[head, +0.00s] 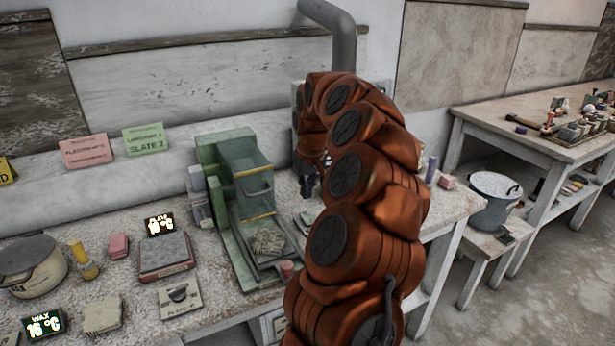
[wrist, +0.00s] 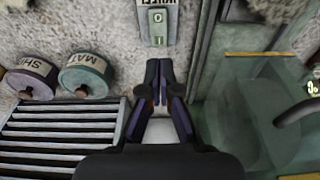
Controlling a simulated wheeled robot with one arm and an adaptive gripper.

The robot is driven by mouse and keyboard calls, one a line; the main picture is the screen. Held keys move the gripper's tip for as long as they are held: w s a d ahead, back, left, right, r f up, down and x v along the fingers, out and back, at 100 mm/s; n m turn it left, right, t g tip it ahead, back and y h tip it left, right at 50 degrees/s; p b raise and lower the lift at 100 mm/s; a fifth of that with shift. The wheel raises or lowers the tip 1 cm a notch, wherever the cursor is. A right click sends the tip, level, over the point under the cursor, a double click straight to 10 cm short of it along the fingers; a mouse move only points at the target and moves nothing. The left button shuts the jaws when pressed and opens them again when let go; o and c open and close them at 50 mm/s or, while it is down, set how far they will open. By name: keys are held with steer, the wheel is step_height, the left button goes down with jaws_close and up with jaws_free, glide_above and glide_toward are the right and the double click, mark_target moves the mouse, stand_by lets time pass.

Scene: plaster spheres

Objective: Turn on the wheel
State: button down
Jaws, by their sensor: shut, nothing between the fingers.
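A small grey-green switch plate (wrist: 157,25) shows at the top of the wrist view, with a "0" above and another mark below. The label over it is cut off by the frame edge. My gripper (wrist: 159,68) is shut and empty, its dark fingertips together just below the plate in the picture; I cannot tell whether they touch it. In the head view my gripper (head: 309,184) is a small dark shape mostly hidden behind my orange arm, to the right of the green machine (head: 213,155). The switch and any wheel are not visible in the head view.
The machine's clear greenish guard with a handle (wrist: 295,110) is close on the right in the wrist view. A pot (head: 30,268), scale (head: 165,258) and small blocks crowd the left bench.

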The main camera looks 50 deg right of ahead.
mark_target(304, 213)
steer(key=f, duration=0.4)
steer(key=w+f+p, duration=0.1)
steer(key=f, duration=0.1)
steer(key=shift+d+f, duration=0.25)
steer(key=shift+f, duration=0.1)
steer(key=shift+w, duration=0.1)
